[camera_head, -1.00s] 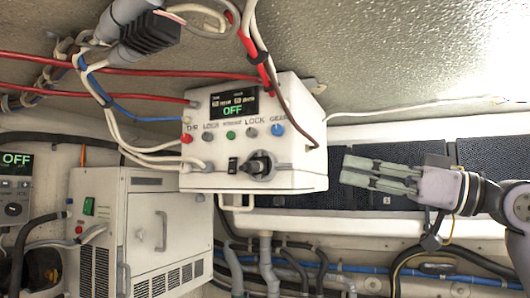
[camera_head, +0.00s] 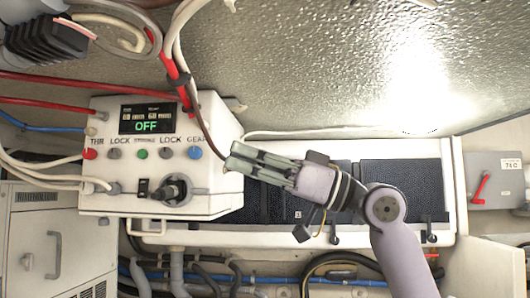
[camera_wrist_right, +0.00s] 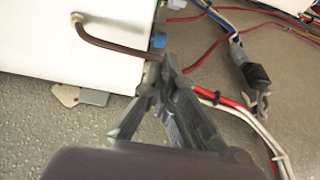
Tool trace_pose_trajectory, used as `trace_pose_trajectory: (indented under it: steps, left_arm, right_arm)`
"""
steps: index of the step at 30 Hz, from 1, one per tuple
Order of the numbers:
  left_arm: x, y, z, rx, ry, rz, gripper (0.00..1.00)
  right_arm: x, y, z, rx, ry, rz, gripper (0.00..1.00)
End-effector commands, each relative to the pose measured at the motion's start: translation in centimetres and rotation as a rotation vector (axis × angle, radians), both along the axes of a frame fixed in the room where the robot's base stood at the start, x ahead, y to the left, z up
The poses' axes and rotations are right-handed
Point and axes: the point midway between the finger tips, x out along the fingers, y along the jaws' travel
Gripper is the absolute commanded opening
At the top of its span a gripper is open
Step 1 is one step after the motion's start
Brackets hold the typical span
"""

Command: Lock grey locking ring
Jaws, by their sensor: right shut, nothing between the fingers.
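A white control box (camera_head: 100,210) hangs at left centre in the head view, its screen (camera_head: 147,118) reading OFF. Two small grey knobs labelled LOCK, left (camera_head: 115,153) and right (camera_head: 166,153), sit in a row with a red, a green and a blue knob. Below, a black plug with a grey ring (camera_head: 185,191) around it is on the box front; the ring's lock position cannot be told. My right gripper (camera_head: 231,157) is shut and empty, its tips by the box's right front edge near the blue knob (camera_head: 194,153). The wrist view shows its fingers (camera_wrist_right: 163,65) near that blue knob (camera_wrist_right: 158,40). My left gripper is not in view.
A brown cable (camera_head: 208,130) bends into the box's right side, close to my right fingertips. Red and white cables (camera_head: 183,60) run above. Dark panels (camera_head: 400,190) line the wall behind my arm. A grey switch box with a red lever (camera_head: 480,188) is far right.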

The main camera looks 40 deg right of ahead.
Motion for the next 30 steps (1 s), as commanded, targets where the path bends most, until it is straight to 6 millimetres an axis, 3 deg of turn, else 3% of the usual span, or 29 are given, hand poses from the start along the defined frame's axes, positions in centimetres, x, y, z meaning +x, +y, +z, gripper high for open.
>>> trace_pose_trajectory:
  steps: [1,5,7,13,30]
  left_arm:
    - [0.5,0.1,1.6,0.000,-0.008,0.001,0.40]
    - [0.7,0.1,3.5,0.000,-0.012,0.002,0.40]
    - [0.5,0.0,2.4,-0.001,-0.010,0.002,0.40]
    - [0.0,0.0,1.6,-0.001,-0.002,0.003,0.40]
    - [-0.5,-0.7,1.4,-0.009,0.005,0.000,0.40]
  right_arm:
    - [0.8,0.8,1.2,-0.001,0.001,0.004,0.00]
    - [2.9,2.6,2.1,0.000,0.001,0.004,0.00]
    - [3.1,2.5,0.1,-0.001,0.004,-0.002,0.00]
    - [3.0,2.5,-2.0,-0.001,0.003,-0.001,0.00]
    - [3.0,2.5,-2.7,0.001,-0.001,0.000,0.00]
